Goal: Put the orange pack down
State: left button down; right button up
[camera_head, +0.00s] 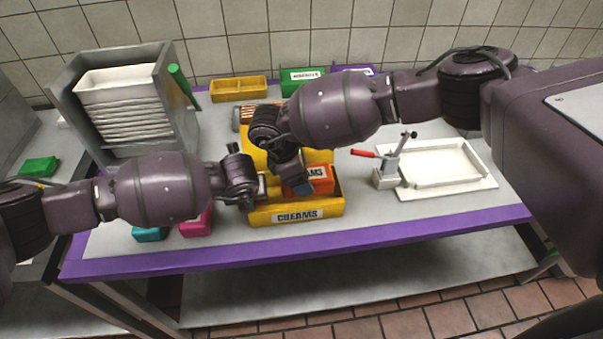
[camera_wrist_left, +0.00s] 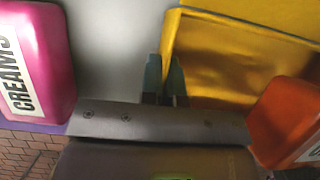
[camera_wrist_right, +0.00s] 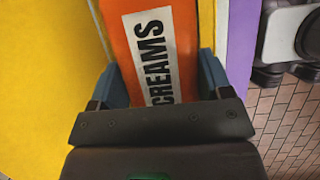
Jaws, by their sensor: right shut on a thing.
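The orange pack (camera_head: 318,176) with a white CREAMS label is in the front yellow bin marked CREAMS (camera_head: 336,208), towards its right side. My right gripper (camera_wrist_right: 160,78) is shut on the orange pack, one blue finger on each side of it. The pack's underside is hidden. My left gripper (camera_wrist_left: 165,82) is at the left end of the yellow bin, its fingers close together by the bin's wall. I cannot tell whether they grip the wall. The orange pack (camera_wrist_left: 284,118) also shows at the right of the left wrist view.
A pink pack (camera_head: 197,224) and a teal pack (camera_head: 149,234) lie left of the bin. A red-handled press (camera_head: 391,165) and a white tray (camera_head: 447,165) stand on the right. A grey rack of trays (camera_head: 160,108) and yellow, green and purple bins stand behind.

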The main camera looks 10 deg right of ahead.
jog(key=shift+f, duration=0.4)
jog(key=o, duration=1)
jog(key=v, duration=1.3)
jog(key=shift+d+r, duration=0.2)
pick_arm(q)
jog(key=c, duration=1.2)
grip_release()
jog(key=shift+r, duration=0.1)
pick_arm(e)
jog(key=shift+r, duration=0.1)
